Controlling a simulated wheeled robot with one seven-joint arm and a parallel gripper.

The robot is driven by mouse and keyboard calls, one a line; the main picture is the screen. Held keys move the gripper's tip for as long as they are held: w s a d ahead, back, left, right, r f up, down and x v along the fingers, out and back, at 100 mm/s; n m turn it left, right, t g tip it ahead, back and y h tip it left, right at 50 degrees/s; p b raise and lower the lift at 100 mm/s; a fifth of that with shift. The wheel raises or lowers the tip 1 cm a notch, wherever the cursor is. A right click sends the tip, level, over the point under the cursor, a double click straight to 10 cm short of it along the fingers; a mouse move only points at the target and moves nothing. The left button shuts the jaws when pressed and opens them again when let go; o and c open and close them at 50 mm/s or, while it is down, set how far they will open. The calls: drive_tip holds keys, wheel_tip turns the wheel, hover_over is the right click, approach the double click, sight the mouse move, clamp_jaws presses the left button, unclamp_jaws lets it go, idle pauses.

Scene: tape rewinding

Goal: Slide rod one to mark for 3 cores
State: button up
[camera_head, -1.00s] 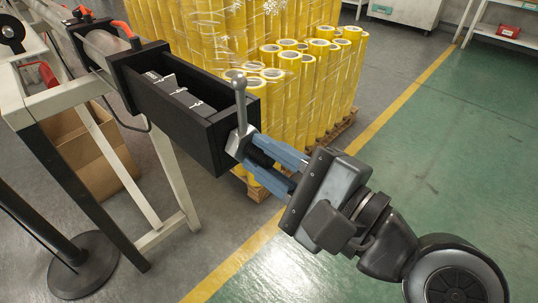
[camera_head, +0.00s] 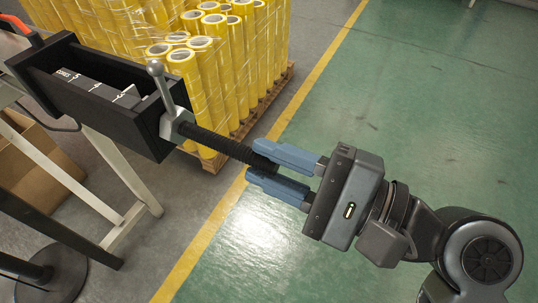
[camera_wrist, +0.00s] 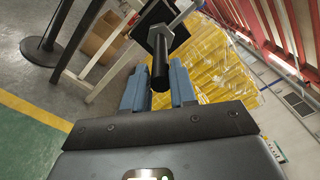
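A dark ribbed rod (camera_head: 225,146) sticks out from the end of a black open-topped box (camera_head: 128,138). My gripper (camera_head: 264,164) has its blue fingers on both sides of the rod's outer end, clear of the box. The wrist view shows the rod (camera_wrist: 160,66) between the two fingers (camera_wrist: 160,88), which look closed on it. A grey lever with a ball end (camera_head: 160,85) stands on a collar where the rod meets the box. Inside the box lies a grey scale (camera_head: 97,88) with white marks and the word CORES; its numbers are too small to read surely.
Yellow rolls (camera_head: 232,60) stand wrapped on a wooden pallet behind the box. A pale metal frame (camera_head: 120,190) carries the box, with a cardboard box (camera_head: 35,165) beneath. A round black post base (camera_head: 55,275) stands lower left. The green floor around my arm is clear.

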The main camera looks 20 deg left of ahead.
drive_tip(key=o, duration=0.3)
drive_tip(key=shift+o, duration=0.2)
drive_tip(key=d, duration=0.7)
drive_tip(key=shift+s+d, duration=0.35)
